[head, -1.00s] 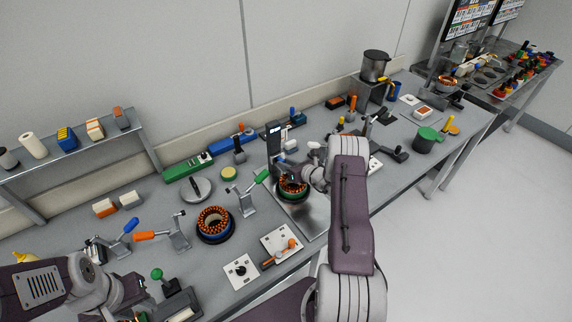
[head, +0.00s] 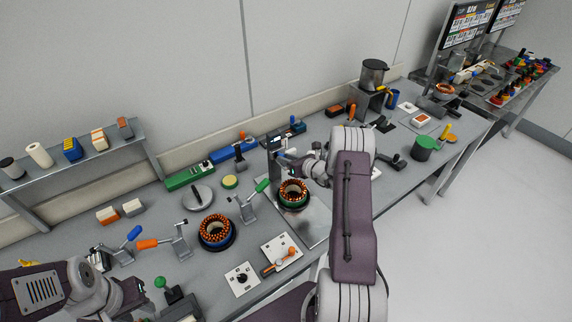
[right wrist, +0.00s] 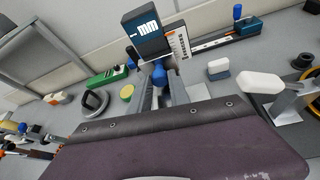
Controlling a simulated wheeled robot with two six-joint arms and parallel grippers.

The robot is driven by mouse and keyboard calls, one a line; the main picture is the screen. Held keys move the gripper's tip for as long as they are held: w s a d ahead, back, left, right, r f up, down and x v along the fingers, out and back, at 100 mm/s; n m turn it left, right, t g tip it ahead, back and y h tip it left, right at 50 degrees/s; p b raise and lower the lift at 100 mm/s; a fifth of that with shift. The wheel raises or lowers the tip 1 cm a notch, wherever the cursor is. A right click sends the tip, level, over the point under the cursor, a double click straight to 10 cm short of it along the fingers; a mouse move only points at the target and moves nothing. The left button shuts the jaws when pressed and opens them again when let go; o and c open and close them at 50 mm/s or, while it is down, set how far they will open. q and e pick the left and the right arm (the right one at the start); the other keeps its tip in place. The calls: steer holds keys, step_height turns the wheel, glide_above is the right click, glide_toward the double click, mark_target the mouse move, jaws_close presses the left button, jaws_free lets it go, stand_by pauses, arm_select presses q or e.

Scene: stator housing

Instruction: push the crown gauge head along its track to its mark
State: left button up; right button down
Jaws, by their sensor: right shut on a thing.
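The crown gauge (head: 274,144) stands upright behind a copper-wound stator (head: 292,193). In the right wrist view its dark display (right wrist: 146,32) reads "mm", with a pale scale plate to its right. My right gripper (right wrist: 160,88) is shut on the blue knob (right wrist: 160,72) of the gauge head, which sits between its fingers below the display. In the head view my right gripper (head: 300,165) is at the gauge, above and behind the stator. The track and its mark cannot be made out clearly. My left gripper (head: 130,296) is low at the left, its jaws unclear.
A second stator (head: 215,230) and a green-handled clamp (head: 256,193) stand to the left. A rail device with a blue knob (right wrist: 237,12) lies behind the gauge. A green box (head: 188,178) lies at the back. Open floor is at the right.

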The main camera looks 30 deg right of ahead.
steer(key=shift+w+d+r, duration=0.1)
steer(key=shift+w+r, duration=0.05)
steer(key=shift+r, duration=0.1)
steer(key=c, duration=1.2)
jaws_free()
steer(key=shift+s, duration=0.4)
steer(key=b+v, duration=0.3)
steer(key=v, duration=0.5)
steer(key=shift+s+r, duration=0.2)
steer(key=shift+r, duration=0.05)
